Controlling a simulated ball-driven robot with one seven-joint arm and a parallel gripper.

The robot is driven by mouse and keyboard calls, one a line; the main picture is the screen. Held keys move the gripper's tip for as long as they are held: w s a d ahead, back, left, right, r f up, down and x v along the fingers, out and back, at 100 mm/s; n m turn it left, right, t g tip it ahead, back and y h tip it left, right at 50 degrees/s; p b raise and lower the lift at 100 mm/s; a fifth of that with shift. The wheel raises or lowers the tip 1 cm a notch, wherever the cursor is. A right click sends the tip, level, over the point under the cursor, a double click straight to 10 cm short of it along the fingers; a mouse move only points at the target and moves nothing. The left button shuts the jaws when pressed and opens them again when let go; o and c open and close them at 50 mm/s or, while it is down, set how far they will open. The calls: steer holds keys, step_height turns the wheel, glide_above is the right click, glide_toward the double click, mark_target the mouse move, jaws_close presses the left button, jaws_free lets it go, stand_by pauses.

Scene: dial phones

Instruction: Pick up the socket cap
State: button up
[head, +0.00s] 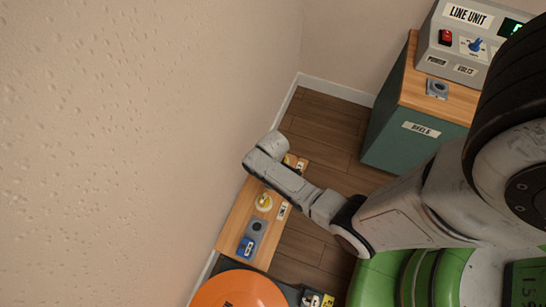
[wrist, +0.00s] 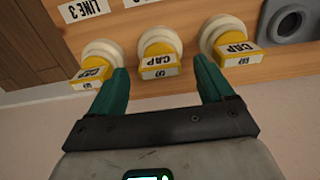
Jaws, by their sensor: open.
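Three yellow socket caps, each marked CAP, sit on round white bases in a row on a wooden board. In the wrist view there are a left cap (wrist: 90,74), a middle cap (wrist: 159,62) and a right cap (wrist: 236,52). My gripper (wrist: 161,75) is open and empty, its green fingers on either side of the middle cap. The left finger is close to the left cap and the right finger close to the right cap; I cannot tell whether they touch. In the head view one yellow cap (head: 264,202) shows clearly; my arm hides my gripper and part of the row.
A grey socket (wrist: 291,20) is on the board right of the caps. In the head view a blue part (head: 246,247) lies on the wooden shelf, with an orange disc (head: 238,292) below. A line unit (head: 468,40) stands on a green cabinet (head: 400,130). The wall is close on the left.

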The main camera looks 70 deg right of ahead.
step_height(320, 180, down, 3)
steer(key=shift+r+b, duration=0.2)
steer(key=shift+b, duration=0.25)
steer(key=c, duration=1.3)
steer(key=shift+r, duration=0.15)
